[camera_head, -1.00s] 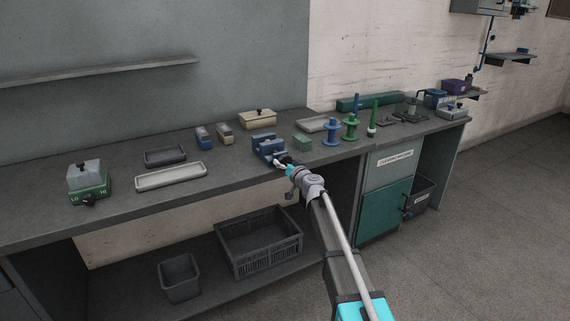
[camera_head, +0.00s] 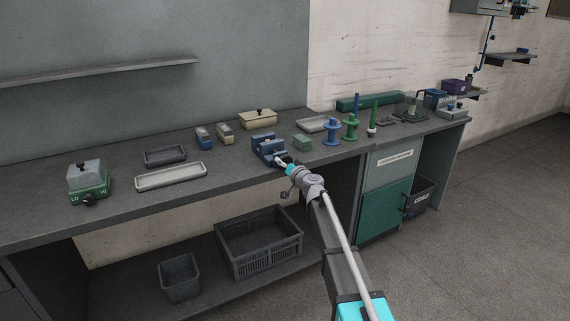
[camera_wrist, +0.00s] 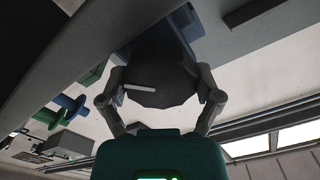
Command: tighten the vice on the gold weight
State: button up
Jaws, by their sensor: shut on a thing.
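The blue vice (camera_head: 265,145) stands on the workbench near its front edge. It also shows as a blue body at the top of the wrist view (camera_wrist: 183,22). My gripper (camera_head: 282,161) is at the vice's front end. In the wrist view my gripper (camera_wrist: 160,92) has its two fingers on either side of a dark round knob (camera_wrist: 160,72) with a pale line on it, and is shut on it. The knob is in front of the vice body. I cannot make out the gold weight in either view; the vice's jaws are too small to read.
A green block (camera_head: 302,142) and a blue spool (camera_head: 331,133) stand right of the vice. A beige lidded box (camera_head: 258,119) is behind it. A pale tray (camera_head: 171,177) lies to the left on the grey workbench (camera_head: 225,177). A black crate (camera_head: 262,243) is below.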

jog(key=o, duration=0.9)
jog(key=v, duration=1.2)
